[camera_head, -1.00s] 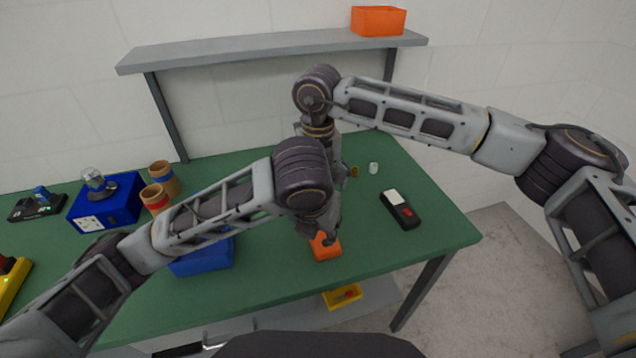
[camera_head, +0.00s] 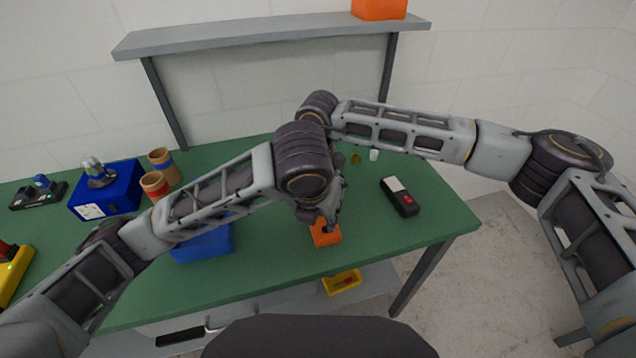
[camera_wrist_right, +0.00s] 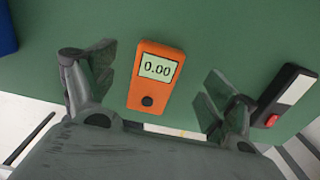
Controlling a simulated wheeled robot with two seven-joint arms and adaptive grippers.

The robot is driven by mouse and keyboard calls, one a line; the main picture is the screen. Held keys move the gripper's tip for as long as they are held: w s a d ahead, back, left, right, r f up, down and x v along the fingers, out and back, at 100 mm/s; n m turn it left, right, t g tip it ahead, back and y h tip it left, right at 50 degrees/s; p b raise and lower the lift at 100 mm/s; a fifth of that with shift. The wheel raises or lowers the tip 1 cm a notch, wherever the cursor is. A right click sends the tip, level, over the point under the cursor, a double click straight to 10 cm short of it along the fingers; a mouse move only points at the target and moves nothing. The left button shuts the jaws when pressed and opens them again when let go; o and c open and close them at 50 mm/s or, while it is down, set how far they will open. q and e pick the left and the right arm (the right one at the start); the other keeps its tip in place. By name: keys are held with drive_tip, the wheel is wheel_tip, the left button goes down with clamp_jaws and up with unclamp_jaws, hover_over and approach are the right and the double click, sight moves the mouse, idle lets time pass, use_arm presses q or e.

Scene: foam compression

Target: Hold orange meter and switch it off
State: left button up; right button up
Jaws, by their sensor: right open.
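A black meter with a red switch (camera_head: 401,197) lies to the right. A blue bin (camera_head: 203,244) is to the left, with a blue device (camera_head: 106,190) beyond it. A yellow bin (camera_head: 341,283) sits below the table's front edge. Both arms are close together over the table.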

sight(322, 223)
drive_tip(key=shift+f, duration=3)
drive_tip(key=c, duration=1.1)
use_arm(q)
drive_tip(key=shift+c, duration=0.4)
use_arm(e)
drive_tip(key=shift+c, duration=0.6)
use_arm(q)
clamp_jaws()
